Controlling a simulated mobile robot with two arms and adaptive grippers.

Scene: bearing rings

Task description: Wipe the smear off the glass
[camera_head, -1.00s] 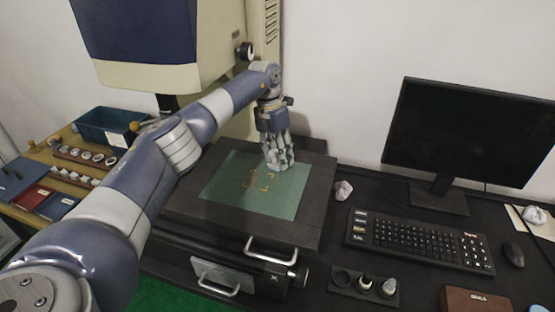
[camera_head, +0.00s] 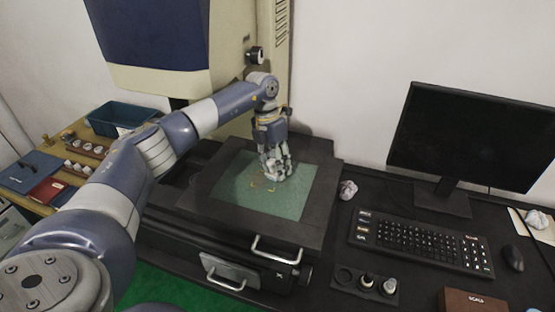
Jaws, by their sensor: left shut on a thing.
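The glass (camera_head: 232,190) is a green-looking square plate set in a dark stage, with yellow corner marks near its middle. A faint brownish smear (camera_head: 256,181) shows by those marks, partly hidden by my left gripper. My left gripper (camera_head: 275,172) points down over the middle of the glass, at or very near its surface. It is shut on a small pale thing that looks like a crumpled wipe, mostly hidden by the fingers. I cannot tell whether it touches the glass. My right gripper is not in view.
A crumpled white ball (camera_head: 347,190) lies right of the stage, near the keyboard (camera_head: 420,243). A monitor (camera_head: 470,140), a mouse (camera_head: 512,257) and a small holder with bottles (camera_head: 365,284) fill the right. A blue bin (camera_head: 122,116) stands on the left bench. The machine's head hangs behind my left arm.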

